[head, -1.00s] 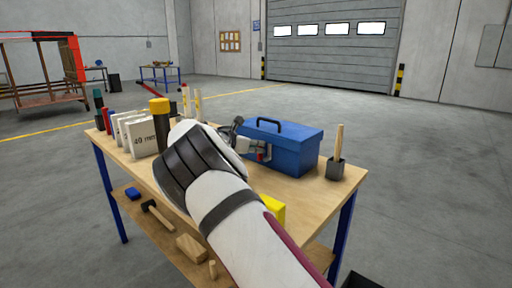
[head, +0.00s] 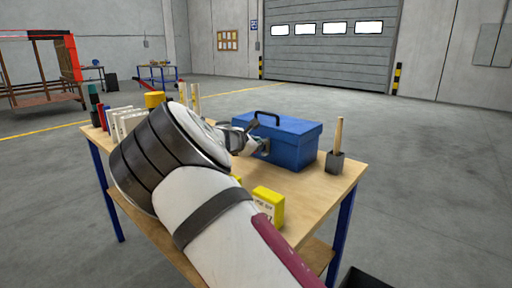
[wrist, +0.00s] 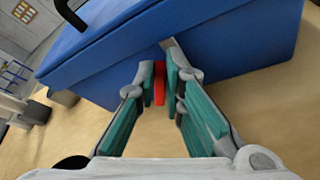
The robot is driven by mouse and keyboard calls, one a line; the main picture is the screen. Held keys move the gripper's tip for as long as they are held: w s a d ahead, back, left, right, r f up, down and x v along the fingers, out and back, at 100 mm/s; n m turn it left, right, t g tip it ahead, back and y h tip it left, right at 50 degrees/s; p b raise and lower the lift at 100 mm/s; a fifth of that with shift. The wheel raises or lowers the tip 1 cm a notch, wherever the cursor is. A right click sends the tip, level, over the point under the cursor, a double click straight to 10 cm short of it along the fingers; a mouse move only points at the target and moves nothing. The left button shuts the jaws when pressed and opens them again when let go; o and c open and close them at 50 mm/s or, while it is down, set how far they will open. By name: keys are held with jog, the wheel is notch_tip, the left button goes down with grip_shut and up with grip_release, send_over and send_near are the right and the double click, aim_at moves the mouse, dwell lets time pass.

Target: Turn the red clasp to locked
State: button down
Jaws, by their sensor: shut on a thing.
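The blue toolbox (head: 292,146) stands on the workbench, with a dark handle (head: 266,116) on its lid. The red clasp (wrist: 159,84) is on the toolbox's front in the wrist view, hanging roughly vertical in the picture. My gripper (wrist: 164,80) is shut on the clasp, with a teal-padded finger on each side of it. The clasp's upper end lies near the lid seam, and a small metal piece shows just right of it. In the head view my gripper (head: 262,147) is at the toolbox's front left, and the clasp is hidden there.
A yellow box (head: 268,204) stands on the bench (head: 312,186) near its front edge. White binders and a yellow-topped item (head: 154,99) are at the left, partly behind my arm.

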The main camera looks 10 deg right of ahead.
jog(key=shift+s+d+f+m+t+b, duration=0.15)
jog(key=shift+f+m+t+b, duration=0.25)
jog(key=shift+b, duration=1)
jog(key=shift+s+f+m+t+b, duration=0.15)
jog(key=shift+m+b, duration=0.45)
jog(key=shift+b, duration=0.8)
jog(key=b, duration=0.3)
jog(key=shift+d+m+y, duration=0.1)
jog(key=shift+m+y, duration=0.2)
jog(key=shift+m, duration=0.1)
jog(key=shift+s+m+t+b, duration=0.15)
jog(key=shift+m+t+b, duration=0.2)
jog(key=shift+b, duration=0.75)
jog(key=c, duration=1.7)
grip_release()
jog(key=shift+v, duration=3.95)
